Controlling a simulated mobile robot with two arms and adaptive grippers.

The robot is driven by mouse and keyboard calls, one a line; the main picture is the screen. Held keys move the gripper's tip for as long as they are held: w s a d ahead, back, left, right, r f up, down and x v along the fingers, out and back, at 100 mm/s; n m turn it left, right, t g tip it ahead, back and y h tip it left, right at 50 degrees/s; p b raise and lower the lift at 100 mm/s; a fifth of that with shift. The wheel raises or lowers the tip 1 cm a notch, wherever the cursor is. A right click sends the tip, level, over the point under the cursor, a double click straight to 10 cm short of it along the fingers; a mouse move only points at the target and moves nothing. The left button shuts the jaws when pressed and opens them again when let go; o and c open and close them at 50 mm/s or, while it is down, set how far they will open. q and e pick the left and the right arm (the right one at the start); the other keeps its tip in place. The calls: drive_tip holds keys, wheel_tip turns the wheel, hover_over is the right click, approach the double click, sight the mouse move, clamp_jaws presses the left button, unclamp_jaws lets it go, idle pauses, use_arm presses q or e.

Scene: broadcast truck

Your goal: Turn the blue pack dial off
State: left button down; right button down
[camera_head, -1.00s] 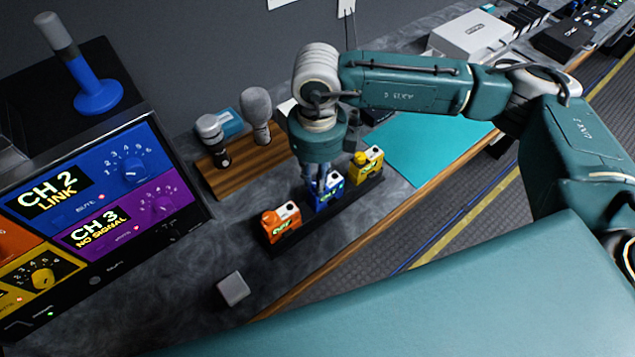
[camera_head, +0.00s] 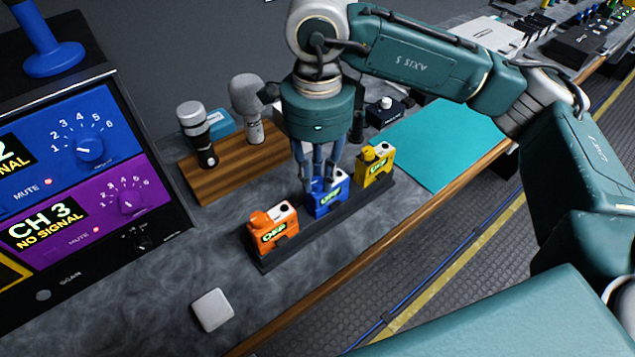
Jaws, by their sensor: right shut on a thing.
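The blue pack (camera_head: 330,204) stands upright in the middle of a dark rack, with a small lit label that looks like OFF. The orange pack (camera_head: 272,232), lit OFF, is at its left and the yellow pack (camera_head: 374,166) at its right. My right gripper (camera_head: 319,184) points down from above and is shut on the blue dial on top of the blue pack; its fingers hide much of the dial. On the receiver, the blue channel 2 panel (camera_head: 112,125) reads NO SIGNAL, partly cut off at the left edge. My left gripper is not in view.
A wooden board (camera_head: 215,183) with two microphones is behind the rack. A teal mat (camera_head: 440,140) lies to the right. A small white block (camera_head: 212,310) lies in front on the grey counter. The purple channel 3 panel (camera_head: 120,205) reads NO SIGNAL.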

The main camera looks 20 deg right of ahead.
sight(317, 181)
drive_tip(key=shift+n+b, duration=0.3)
drive_tip(key=shift+n, duration=0.1)
drive_tip(key=c, duration=1.6)
unclamp_jaws()
drive_tip(key=shift+o, duration=0.2)
wheel_tip(317, 181, up, 12)
drive_tip(key=shift+r, duration=0.15)
